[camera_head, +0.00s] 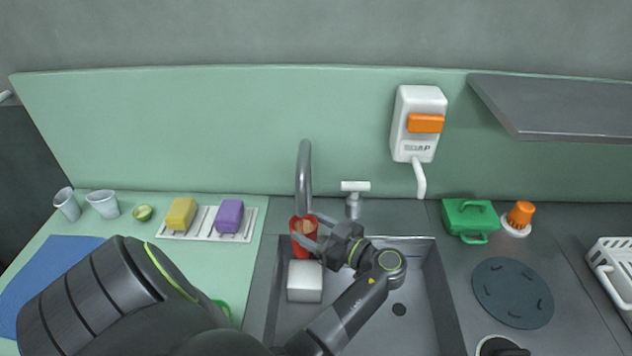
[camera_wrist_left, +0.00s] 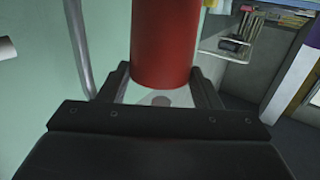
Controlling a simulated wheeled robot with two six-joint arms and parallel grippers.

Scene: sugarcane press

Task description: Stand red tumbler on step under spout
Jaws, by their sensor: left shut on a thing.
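The red tumbler (camera_head: 303,236) is upright under the curved grey spout (camera_head: 304,170) at the back of the sink. My left gripper (camera_head: 318,232) is shut on it from the right side. In the left wrist view the red tumbler (camera_wrist_left: 166,45) stands between the two fingers of my left gripper (camera_wrist_left: 165,85). A white block-like step (camera_head: 305,281) is in the sink, just in front of and below the tumbler. I cannot tell whether the tumbler's base touches anything. My right gripper is not seen.
The sink (camera_head: 420,300) has free room right of the step. A tap (camera_head: 354,197) stands behind it. Yellow (camera_head: 181,215) and purple (camera_head: 229,215) sponges lie on a rack at left. A green box (camera_head: 470,217) and a dark round mat (camera_head: 512,292) are at right.

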